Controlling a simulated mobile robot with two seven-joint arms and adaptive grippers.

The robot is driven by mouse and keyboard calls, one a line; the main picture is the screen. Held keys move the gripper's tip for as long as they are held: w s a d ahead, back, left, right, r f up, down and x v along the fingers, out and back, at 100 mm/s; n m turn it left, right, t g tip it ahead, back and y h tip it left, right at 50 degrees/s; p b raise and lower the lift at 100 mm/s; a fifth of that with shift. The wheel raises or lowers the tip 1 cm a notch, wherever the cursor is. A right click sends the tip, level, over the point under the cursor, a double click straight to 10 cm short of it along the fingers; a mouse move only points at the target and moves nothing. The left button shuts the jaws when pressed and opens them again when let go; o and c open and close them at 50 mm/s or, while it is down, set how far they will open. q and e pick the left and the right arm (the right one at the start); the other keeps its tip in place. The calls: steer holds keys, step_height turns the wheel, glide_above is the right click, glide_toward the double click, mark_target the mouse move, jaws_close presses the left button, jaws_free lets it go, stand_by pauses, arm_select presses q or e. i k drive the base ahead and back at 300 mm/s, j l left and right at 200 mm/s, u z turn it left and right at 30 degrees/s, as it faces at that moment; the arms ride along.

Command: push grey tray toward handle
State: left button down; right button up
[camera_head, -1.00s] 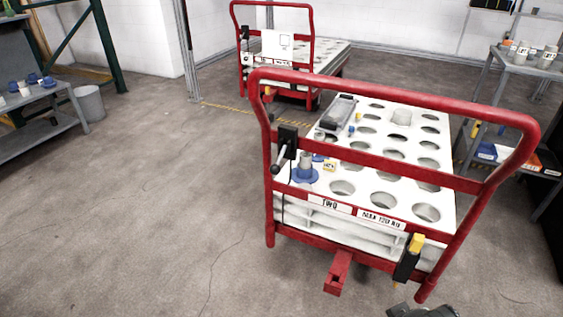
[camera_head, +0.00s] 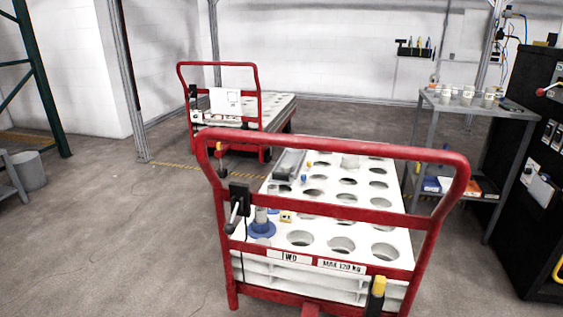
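A grey tray (camera_head: 289,164) lies on the white top of the near cart (camera_head: 320,207), at its far left part. The cart's top has rows of round holes. The cart's red handle (camera_head: 335,147) stands upright on the near side, between me and the tray. A black lever (camera_head: 234,215) is fixed to the handle's left post. Neither of my grippers shows in the head view.
A blue flanged part (camera_head: 262,225) stands on the cart's near left corner. A second red-handled cart (camera_head: 222,100) is behind. A grey shelf table (camera_head: 470,107) and a black cabinet (camera_head: 528,190) stand at the right.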

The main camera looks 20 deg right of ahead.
mark_target(294, 157)
steer(key=i+j+u, duration=0.25)
steer(key=i+j, duration=0.25)
steer(key=i+j+u, duration=0.25)
steer(key=i, duration=0.25)
steer(key=i+j+u, duration=0.25)
steer(key=i+j, duration=0.15)
steer(key=i, duration=0.15)
steer(key=i+z, duration=0.35)
steer(key=i, duration=0.45)
steer(key=i+j+z, duration=0.15)
steer(key=i+z, duration=0.2)
steer(key=i, duration=0.45)
steer(key=i+z, duration=0.7)
steer(key=i, duration=0.25)
steer(key=i+j+z, duration=0.2)
steer(key=i+z, duration=0.2)
